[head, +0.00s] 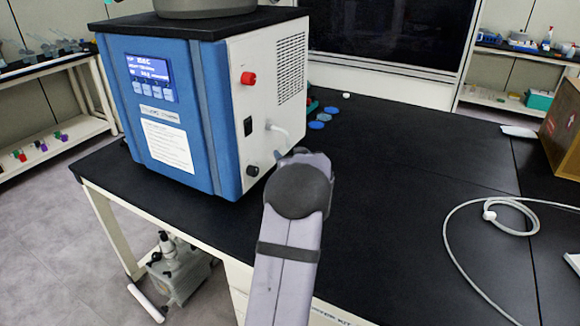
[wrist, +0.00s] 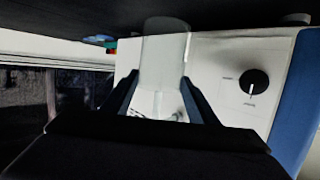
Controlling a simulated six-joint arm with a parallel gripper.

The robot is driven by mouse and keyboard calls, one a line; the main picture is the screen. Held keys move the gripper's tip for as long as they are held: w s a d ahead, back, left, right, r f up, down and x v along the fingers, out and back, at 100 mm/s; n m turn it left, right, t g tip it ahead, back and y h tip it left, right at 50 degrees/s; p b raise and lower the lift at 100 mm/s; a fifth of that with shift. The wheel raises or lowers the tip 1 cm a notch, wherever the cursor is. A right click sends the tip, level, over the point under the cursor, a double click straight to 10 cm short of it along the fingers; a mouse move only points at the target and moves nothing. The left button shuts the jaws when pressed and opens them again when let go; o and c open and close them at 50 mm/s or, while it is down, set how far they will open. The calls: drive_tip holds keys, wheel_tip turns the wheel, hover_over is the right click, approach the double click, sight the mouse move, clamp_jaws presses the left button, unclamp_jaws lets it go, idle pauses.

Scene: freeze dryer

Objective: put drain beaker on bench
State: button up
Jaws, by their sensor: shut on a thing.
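The drain beaker (wrist: 165,48) is a clear, pale vessel in the middle of the wrist view. My gripper (wrist: 163,92) is shut on it, with one dark finger on each side. The wrist view is upside down, so the black bench (wrist: 60,20) lies along its top edge. The beaker's far end overlaps the bench top in that view; I cannot tell whether it touches. In the head view my arm hides the gripper and the beaker. The bench (head: 400,200) shows there as a wide black top.
The blue and white freeze dryer (head: 165,120) stands on the bench left of my arm. A black knob (wrist: 254,83) on its side panel is close to the beaker. Blue discs (head: 318,121) lie behind my arm. A white hose (head: 455,235) lies at right. Bench between is clear.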

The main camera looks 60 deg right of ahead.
drive_tip(key=shift+f+b, duration=0.3)
drive_tip(key=shift+f, duration=1.55)
drive_tip(key=shift+f, duration=0.2)
drive_tip(key=o, duration=1.2)
drive_tip(key=shift+r, duration=0.2)
drive_tip(key=v, duration=1.2)
